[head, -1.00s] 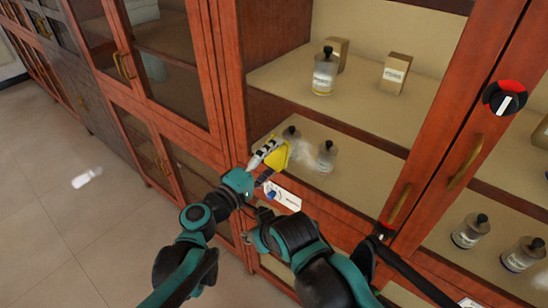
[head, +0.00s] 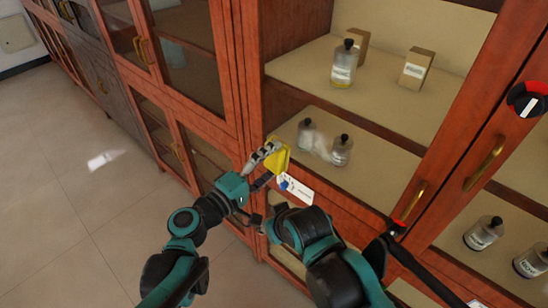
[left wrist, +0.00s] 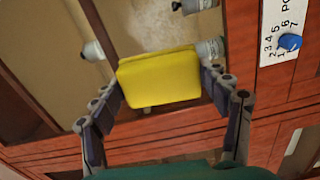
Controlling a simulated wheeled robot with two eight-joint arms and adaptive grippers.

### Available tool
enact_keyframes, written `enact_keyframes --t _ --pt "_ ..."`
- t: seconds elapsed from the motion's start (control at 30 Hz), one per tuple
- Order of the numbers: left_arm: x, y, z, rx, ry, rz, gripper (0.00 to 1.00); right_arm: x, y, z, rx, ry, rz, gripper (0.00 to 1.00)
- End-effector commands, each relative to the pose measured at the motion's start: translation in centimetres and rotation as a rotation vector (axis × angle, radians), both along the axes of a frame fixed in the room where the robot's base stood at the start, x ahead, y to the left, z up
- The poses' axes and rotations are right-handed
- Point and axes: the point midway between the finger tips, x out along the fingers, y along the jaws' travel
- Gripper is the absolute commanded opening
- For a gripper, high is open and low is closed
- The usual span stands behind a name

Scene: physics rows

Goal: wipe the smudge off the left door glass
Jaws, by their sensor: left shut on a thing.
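My left gripper (head: 262,160) is shut on a yellow sponge (head: 279,157), in front of the lower part of the left door. In the left wrist view the yellow sponge (left wrist: 160,77) sits between the fingers. The smudge (head: 318,147) is a faint whitish haze on the left door glass, just right of the sponge and in front of small bottles. A gap shows between sponge and smudge in the head view; I cannot tell whether the sponge touches the glass. My right arm is folded low in the middle; its gripper's jaws are not clear.
Behind the glass stand bottles (head: 343,65) and small boxes (head: 417,68) on shelves. A white label with a blue knob (head: 294,188) is just below the sponge. Brass handles (head: 484,163) and a red-black knob (head: 528,100) are at right. The tiled floor at left is clear.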

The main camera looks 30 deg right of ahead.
Motion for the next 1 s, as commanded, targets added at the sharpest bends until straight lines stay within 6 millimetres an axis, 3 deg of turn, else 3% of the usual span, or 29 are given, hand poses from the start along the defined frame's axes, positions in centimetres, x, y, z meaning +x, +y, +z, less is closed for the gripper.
enact_keyframes --t 0.2,0.53,1.0 --pt "0.0 0.3 0.0 0.001 -0.001 0.003 0.52 0.0 0.1 0.1 0.0 0.0 0.001 0.4" --pt "-1.0 2.7 0.0 0.001 -0.002 0.003 0.52 0.0 0.1 0.4 0.0 0.0 0.003 0.4" --pt "-1.0 2.8 0.0 0.002 -0.002 0.002 0.52 0.0 0.1 0.4 0.0 0.0 0.003 0.4"
